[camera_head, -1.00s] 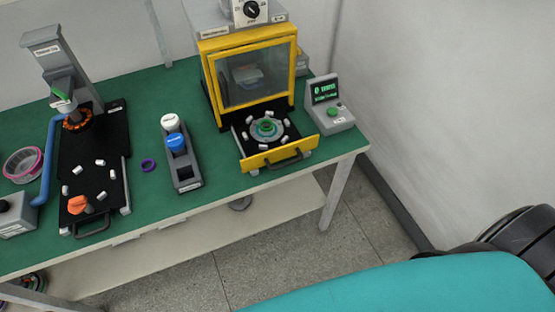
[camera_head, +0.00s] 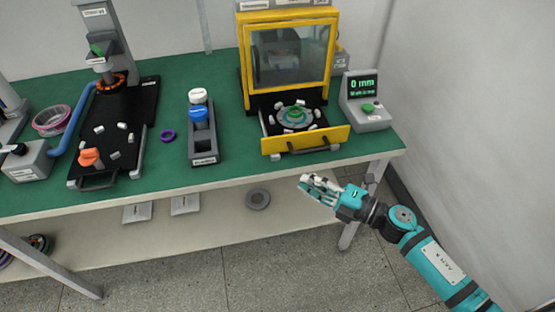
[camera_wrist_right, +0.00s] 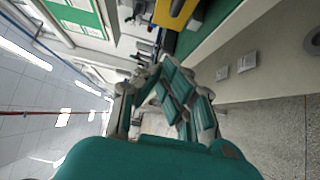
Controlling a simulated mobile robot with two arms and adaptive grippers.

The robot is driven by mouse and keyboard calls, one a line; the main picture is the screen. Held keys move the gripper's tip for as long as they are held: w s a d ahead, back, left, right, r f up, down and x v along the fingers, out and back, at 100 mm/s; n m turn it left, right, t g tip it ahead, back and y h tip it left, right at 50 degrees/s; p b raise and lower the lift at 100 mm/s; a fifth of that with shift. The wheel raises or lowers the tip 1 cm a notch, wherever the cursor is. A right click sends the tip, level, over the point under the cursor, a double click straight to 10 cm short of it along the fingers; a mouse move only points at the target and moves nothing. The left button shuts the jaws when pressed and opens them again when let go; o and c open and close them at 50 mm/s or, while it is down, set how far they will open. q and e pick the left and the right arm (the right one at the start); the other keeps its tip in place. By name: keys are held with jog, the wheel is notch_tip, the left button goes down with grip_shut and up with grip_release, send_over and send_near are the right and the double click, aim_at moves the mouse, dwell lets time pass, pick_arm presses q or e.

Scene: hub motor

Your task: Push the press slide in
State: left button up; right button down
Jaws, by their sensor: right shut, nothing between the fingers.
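The press (camera_head: 338,62) is a yellow-framed box with a clear window at the back right of the green bench. Its slide (camera_head: 305,143) is pulled out at the front, with a yellow front plate and a dark handle (camera_head: 308,150). On the slide lies a round part with a green centre (camera_head: 294,115), ringed by several small white pieces. My right gripper (camera_head: 308,184) is shut and empty, in front of the bench edge, below and apart from the handle. In the right wrist view its fingers (camera_wrist_right: 165,85) show, with a yellow part above them. My left gripper is not in view.
A grey display box (camera_head: 366,113) reading "0 mm" stands right of the press. A holder with a white and a blue cap (camera_head: 204,148) and a purple ring (camera_head: 168,136) are left of it. Another station with a black slide (camera_head: 120,120) stands farther left. A lower shelf (camera_head: 225,213) runs under the bench.

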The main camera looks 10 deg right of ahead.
aim_at(275, 146)
jog(key=shift+w+a+p, duration=0.25)
jog(key=shift+w+a, duration=0.85)
jog(key=shift+w, duration=0.6)
jog(key=shift+w+a+p, duration=0.3)
jog(key=shift+w+a, duration=0.8)
jog(key=shift+w, duration=0.55)
jog(key=shift+w+a+p, duration=0.25)
jog(key=shift+w+a, duration=0.85)
jog(key=shift+w, duration=0.6)
jog(key=w+b, duration=0.1)
jog(key=w, duration=0.3)
jog(key=shift+f+b, duration=0.1)
jog(key=shift+b, duration=0.3)
jog(key=shift+w+a, duration=0.1)
jog(key=shift+w, duration=0.15)
jog(key=shift+s, duration=0.1)
